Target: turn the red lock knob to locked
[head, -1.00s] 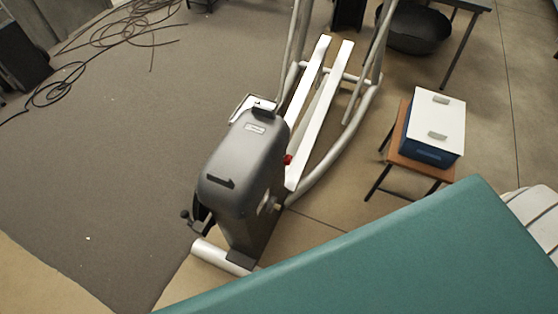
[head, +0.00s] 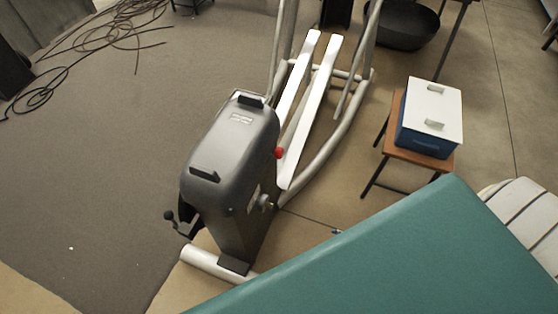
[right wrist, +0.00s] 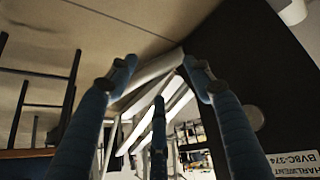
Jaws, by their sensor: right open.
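The red knob (head: 279,153) sits on the right side of the elliptical machine's dark grey housing (head: 228,160), close to the white foot rails. Which way it is turned is too small to tell. My right gripper (right wrist: 160,75) has blue fingers spread open with nothing between them. In the right wrist view, a dark panel (right wrist: 255,70) with a white label is at the right, and pale rails (right wrist: 160,105) show beyond the fingers. The red knob does not show there. Neither gripper can be made out clearly in the head view.
A teal panel (head: 390,255) fills the lower right foreground, with a white slatted thing (head: 525,215) beside it. A blue box with a white lid (head: 433,100) stands on a brown stool (head: 393,130). Cables (head: 100,35) lie on the carpet at upper left; much carpet is bare.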

